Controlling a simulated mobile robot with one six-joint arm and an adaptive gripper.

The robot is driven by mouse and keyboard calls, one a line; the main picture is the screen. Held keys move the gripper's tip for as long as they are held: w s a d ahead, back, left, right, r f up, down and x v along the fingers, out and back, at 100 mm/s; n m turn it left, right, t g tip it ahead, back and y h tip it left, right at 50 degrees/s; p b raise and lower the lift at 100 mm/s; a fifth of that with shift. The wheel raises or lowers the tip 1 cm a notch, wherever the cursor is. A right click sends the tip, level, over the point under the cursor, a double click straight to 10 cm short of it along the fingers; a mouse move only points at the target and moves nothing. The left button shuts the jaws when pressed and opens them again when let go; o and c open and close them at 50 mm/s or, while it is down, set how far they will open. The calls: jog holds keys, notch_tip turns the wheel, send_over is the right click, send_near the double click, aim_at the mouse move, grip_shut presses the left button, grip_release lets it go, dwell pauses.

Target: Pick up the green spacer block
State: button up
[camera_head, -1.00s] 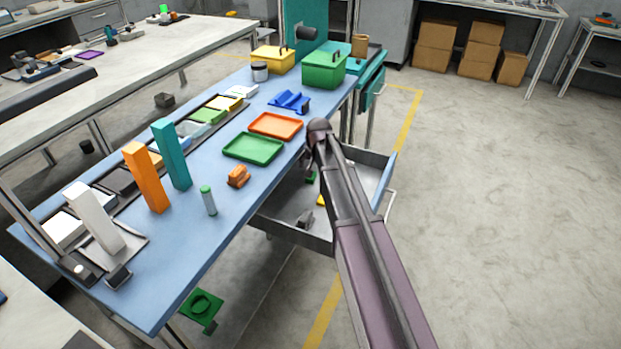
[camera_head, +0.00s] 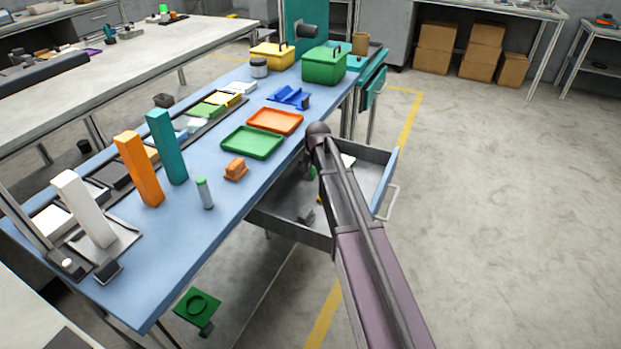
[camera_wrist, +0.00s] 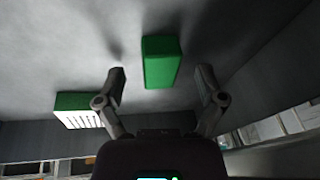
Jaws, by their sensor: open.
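In the wrist view a plain green block (camera_wrist: 161,62), which looks like the spacer block, lies on the grey drawer floor. It is ahead of and between the fingertips of my gripper (camera_wrist: 161,80). The fingers are spread wide, with a visible gap on each side of the block, and nothing is held. In the head view my gripper is hidden behind my arm, at the open drawer (camera_head: 290,226). A small green patch (camera_head: 312,173) shows in that drawer, but I cannot tell which green object it is.
A second green object with white slats (camera_wrist: 78,108) lies left of my gripper in the wrist view. Drawer walls (camera_wrist: 268,120) stand close by.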

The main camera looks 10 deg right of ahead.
jog(key=shift+f, duration=0.15)
dwell(0.5)
grip_shut()
